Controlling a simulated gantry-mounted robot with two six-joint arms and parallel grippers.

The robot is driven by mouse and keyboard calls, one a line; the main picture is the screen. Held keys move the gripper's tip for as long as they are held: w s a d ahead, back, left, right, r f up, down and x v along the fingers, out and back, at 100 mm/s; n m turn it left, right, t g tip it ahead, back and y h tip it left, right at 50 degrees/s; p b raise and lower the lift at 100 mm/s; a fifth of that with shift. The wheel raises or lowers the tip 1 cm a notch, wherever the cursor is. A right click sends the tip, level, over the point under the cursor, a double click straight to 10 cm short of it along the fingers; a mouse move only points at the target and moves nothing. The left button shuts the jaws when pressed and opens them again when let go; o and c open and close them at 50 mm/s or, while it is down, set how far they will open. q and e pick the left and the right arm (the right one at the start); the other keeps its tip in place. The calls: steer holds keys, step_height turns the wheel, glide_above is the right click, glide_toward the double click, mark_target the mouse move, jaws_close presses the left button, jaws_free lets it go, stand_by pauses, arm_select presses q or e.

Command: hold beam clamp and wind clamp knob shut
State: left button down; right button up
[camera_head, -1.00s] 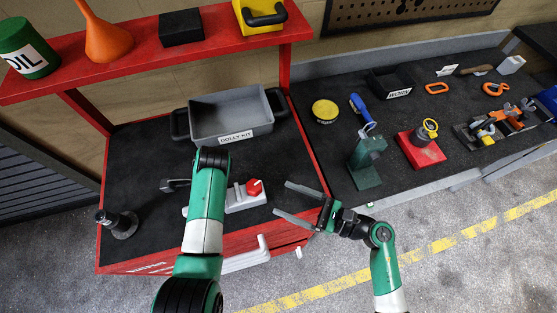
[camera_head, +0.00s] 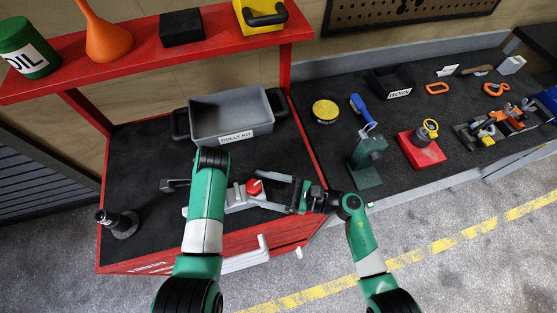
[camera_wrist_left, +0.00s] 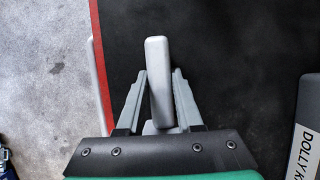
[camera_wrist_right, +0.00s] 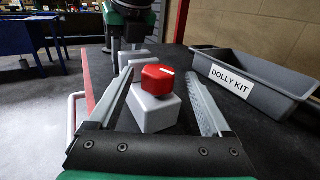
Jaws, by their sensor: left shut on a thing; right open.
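The beam clamp is a light grey body (camera_head: 237,198) on the black top of the red trolley. A red knob (camera_head: 253,187) with a white mark sits on its right end; it also shows in the right wrist view (camera_wrist_right: 157,80). My left gripper (camera_wrist_left: 160,95) is shut on the grey bar (camera_wrist_left: 158,75) of the clamp; in the head view my left arm hides it. My right gripper (camera_head: 272,190) is open, coming from the right, its fingers on either side of the knob. In the right wrist view (camera_wrist_right: 165,90) the knob lies between the fingers, apart from both.
A grey DOLLY KIT bin (camera_head: 232,117) stands behind the clamp. A black cylinder (camera_head: 118,223) stands at the trolley's front left. A green block tool (camera_head: 366,160) and a red-based tool (camera_head: 421,148) stand on the bench to the right. A red shelf (camera_head: 150,50) spans above.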

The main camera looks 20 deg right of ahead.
steer(key=n+g, duration=0.1)
steer(key=g+y, duration=0.1)
steer(key=n+g, duration=0.1)
steer(key=shift+w+d+r+n+g+y, duration=0.2)
steer(key=shift+w+n+g+y, duration=0.1)
steer(key=shift+g, duration=0.1)
steer(key=v, duration=1.1)
steer(key=shift+s+d+f, duration=0.1)
steer(key=shift+d, duration=0.05)
steer(key=shift+s+g, duration=0.3)
step_height(320, 180, up, 6)
steer(key=a+h, duration=0.1)
steer(key=h, duration=0.4)
steer(key=shift+g+y, duration=0.4)
steer(key=x, duration=1.2)
steer(key=shift+w+d+f, duration=0.15)
steer(key=shift+w, duration=0.15)
steer(key=shift+w+a+f, duration=0.1)
steer(key=shift+w+a, duration=0.1)
steer(key=shift+a, duration=0.05)
steer(key=shift+w+n+g, duration=0.2)
steer(key=shift+n+g, duration=0.9)
steer(key=shift+g, duration=0.1)
steer(key=shift+n+g, duration=0.5)
steer(key=shift+g, duration=0.1)
steer(key=v, duration=1.2)
steer(key=shift+d, duration=0.15)
